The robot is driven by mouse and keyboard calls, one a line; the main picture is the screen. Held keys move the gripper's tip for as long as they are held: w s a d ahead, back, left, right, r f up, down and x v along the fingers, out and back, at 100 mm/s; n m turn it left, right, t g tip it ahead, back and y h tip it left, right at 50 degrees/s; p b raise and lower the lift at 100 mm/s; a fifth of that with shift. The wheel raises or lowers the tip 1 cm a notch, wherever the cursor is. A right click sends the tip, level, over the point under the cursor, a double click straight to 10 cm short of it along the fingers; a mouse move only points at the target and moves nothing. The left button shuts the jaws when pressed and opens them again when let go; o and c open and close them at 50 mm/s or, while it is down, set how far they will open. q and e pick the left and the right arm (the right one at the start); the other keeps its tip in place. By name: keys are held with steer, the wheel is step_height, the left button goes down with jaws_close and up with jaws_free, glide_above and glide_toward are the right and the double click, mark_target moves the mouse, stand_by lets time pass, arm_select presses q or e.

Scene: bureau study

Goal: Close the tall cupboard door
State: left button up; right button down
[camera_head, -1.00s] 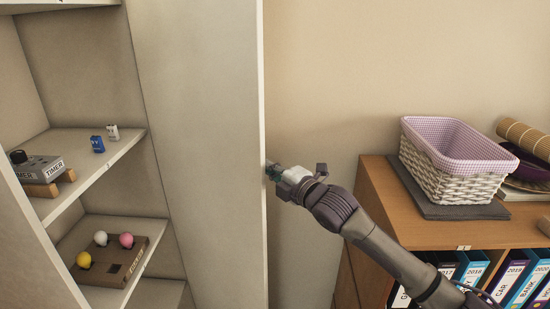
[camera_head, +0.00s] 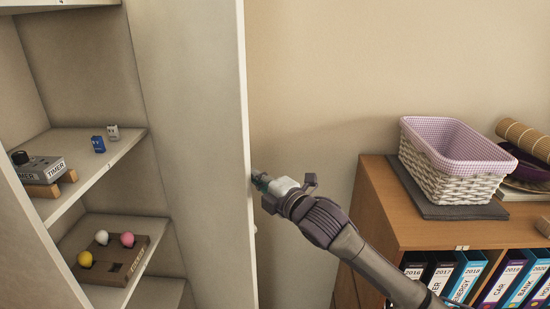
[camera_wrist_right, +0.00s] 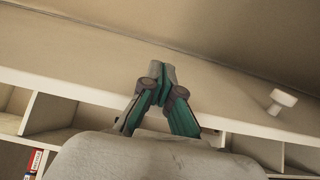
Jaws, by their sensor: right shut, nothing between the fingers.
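The tall cupboard's door (camera_head: 190,120) stands open, its pale panel to the right of the shelves and its edge facing me. My right gripper (camera_head: 257,178) is at the outer side of the door, close to its edge. In the right wrist view the gripper (camera_wrist_right: 162,72) is shut and empty, its fingertips against or very near the door panel (camera_wrist_right: 70,45); I cannot tell if they touch. A white knob (camera_wrist_right: 280,101) on the door shows to the right of the fingers. My left gripper is not in view.
The cupboard shelf (camera_head: 110,160) holds a timer (camera_head: 40,167) and two small figures; a board with coloured balls (camera_head: 105,255) lies below. At right, a wooden cabinet (camera_head: 385,215) carries a wicker basket (camera_head: 450,180) and has binders below. Bare wall lies between door and cabinet.

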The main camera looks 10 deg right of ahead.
steer(key=d+p+v, duration=0.1)
steer(key=v, duration=0.9)
steer(key=shift+w+p, duration=0.3)
steer(key=shift+p, duration=0.05)
steer(key=shift+f, duration=0.1)
